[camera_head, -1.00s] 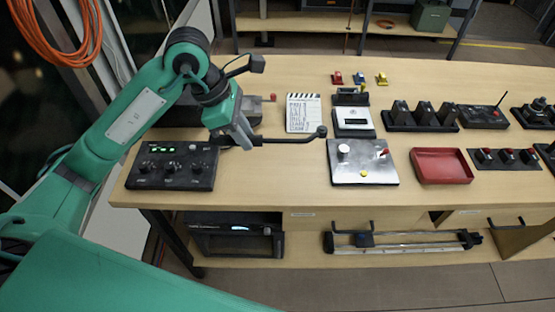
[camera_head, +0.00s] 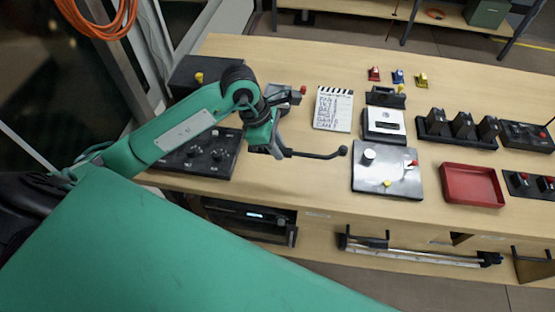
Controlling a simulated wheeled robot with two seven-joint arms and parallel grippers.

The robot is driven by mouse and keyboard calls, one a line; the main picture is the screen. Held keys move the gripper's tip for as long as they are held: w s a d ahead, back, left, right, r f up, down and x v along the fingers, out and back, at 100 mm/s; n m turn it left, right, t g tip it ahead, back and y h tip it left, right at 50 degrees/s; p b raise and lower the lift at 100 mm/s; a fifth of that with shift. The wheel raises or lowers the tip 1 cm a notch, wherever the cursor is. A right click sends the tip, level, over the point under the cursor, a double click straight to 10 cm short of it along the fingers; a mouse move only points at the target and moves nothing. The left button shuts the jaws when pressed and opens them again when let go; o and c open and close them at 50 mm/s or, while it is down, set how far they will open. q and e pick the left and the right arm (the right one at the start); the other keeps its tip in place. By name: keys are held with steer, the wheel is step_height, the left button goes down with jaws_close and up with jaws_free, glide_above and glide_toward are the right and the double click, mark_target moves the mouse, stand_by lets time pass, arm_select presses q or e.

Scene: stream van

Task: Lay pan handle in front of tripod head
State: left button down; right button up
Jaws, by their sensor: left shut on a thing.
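The pan handle (camera_head: 317,156) is a thin black bent rod with a round knob at its right end. My left gripper (camera_head: 277,148) is shut on its left end. The rod points right, low over or on the wooden table; I cannot tell if it touches. A dark device with a red knob (camera_head: 303,89), probably the tripod head, stands just behind my left gripper and is partly hidden by it. My right gripper is not in view.
A black control box (camera_head: 205,157) is left of the gripper, partly behind my arm. A clapperboard (camera_head: 333,108) lies behind the handle. A silver panel (camera_head: 386,172) is close to its knob, with a red tray (camera_head: 472,186) further right. Bare tabletop (camera_head: 290,185) lies in front.

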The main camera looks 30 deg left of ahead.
mark_target(282, 172)
arm_select(q)
step_height(282, 172, down, 3)
steer(key=shift+s, duration=0.1)
steer(key=shift+f+p, duration=0.3)
steer(key=shift+f, duration=0.3)
step_height(282, 172, down, 4)
steer(key=shift+r+p, duration=0.2)
steer(key=shift+p, duration=0.25)
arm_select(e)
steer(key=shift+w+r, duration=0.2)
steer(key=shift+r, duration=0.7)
arm_select(q)
steer(key=shift+f, duration=0.1)
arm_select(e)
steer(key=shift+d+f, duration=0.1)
arm_select(q)
steer(key=c, duration=1.2)
jaws_free()
steer(key=shift+c, duration=0.2)
steer(key=shift+o, duration=0.2)
